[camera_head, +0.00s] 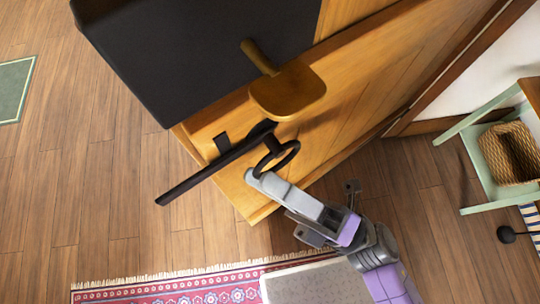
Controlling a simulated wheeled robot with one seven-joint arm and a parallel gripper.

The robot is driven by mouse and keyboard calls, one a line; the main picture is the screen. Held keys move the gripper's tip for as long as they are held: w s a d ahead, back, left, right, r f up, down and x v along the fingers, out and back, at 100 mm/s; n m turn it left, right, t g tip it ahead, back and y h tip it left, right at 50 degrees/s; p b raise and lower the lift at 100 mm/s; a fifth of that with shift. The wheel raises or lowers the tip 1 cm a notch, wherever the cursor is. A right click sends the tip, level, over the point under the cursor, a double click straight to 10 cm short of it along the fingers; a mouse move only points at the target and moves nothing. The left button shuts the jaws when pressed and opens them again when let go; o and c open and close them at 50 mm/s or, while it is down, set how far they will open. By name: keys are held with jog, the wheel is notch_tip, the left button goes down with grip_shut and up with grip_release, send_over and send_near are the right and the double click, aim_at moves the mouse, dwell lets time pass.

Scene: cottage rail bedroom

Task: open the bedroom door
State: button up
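The wooden door (345,115) fills the upper middle in the head view, tilted in the picture. Whether it stands ajar I cannot tell. Black hardware, a long bar (205,174) and a ring-shaped handle (290,155), shows near its lower left part. My gripper (318,212) is at the lower centre, just below the ring. A pale grey part of it reaches up to the ring's lower left side and looks close to it or touching. Its finger gap is not clear, and I cannot tell whether anything is gripped.
A dark panel-like object (200,50) and a wooden peg-like piece (288,90) cover part of the door. A pale green stand (475,165) with a wicker basket (512,153) is at right. A patterned rug (165,291) lies below.

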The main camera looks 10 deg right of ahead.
jog(key=b+v, duration=0.1)
jog(key=v, duration=0.6)
jog(key=shift+s+d+f+b, duration=0.15)
jog(key=shift+d+f+b, duration=0.1)
jog(key=shift+b, duration=0.15)
jog(key=shift+r, duration=0.1)
jog(key=shift+c, duration=0.5)
grip_shut()
